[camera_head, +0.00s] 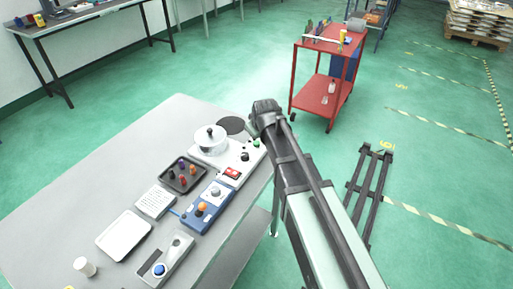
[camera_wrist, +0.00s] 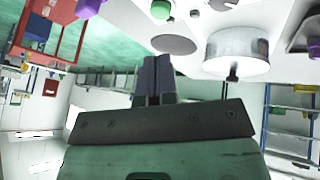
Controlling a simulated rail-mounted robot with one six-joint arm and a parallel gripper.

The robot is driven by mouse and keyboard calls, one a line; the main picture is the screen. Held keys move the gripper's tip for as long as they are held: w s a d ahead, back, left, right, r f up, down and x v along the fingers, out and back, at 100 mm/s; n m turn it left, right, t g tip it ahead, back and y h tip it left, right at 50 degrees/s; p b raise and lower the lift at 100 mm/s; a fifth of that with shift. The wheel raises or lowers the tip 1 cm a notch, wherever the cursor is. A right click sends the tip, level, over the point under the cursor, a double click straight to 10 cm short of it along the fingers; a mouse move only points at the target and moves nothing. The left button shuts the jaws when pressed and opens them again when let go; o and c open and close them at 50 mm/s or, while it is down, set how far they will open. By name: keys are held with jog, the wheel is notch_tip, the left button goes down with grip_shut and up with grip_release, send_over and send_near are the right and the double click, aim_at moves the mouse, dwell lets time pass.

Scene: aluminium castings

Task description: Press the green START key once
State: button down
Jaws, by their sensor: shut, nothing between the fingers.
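The green START key (camera_head: 256,143) sits at the far right corner of a white device on the grey table, close beside my arm's end. In the wrist view the green key (camera_wrist: 161,9) is at the top edge, partly cut off. My gripper (camera_wrist: 157,62) is shut and empty, with its dark fingers together below the key in the picture. A gap shows between the fingertips and the key. In the head view my wrist hides the fingers.
A silver drum (camera_head: 210,142) and a red switch (camera_head: 232,173) are on the same device. A dark disc (camera_head: 231,125) lies behind it. A blue control box (camera_head: 207,207) and a black tray (camera_head: 170,184) stand nearer. A red cart (camera_head: 311,84) stands beyond the table.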

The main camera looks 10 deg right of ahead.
aim_at(255, 142)
jog(key=w+r+n+t, duration=0.2)
jog(key=w+n, duration=0.1)
jog(key=w, duration=0.2)
jog(key=shift+w+a+r+t, duration=0.25)
jog(key=shift+a+r+t, duration=0.05)
jog(key=shift+r+t, duration=0.1)
jog(key=shift+f, duration=0.2)
notch_tip(255, 142, down, 9)
jog(key=b, duration=0.8)
jog(key=shift+r+b, duration=0.2)
jog(key=shift+b, duration=0.1)
dwell(0.8)
jog(key=shift+f+b, duration=0.4)
jog(key=shift+f+b, duration=0.5)
dwell(0.4)
jog(key=shift+r, duration=0.2)
jog(key=shift+r+p, duration=0.75)
jog(key=shift+p, duration=0.2)
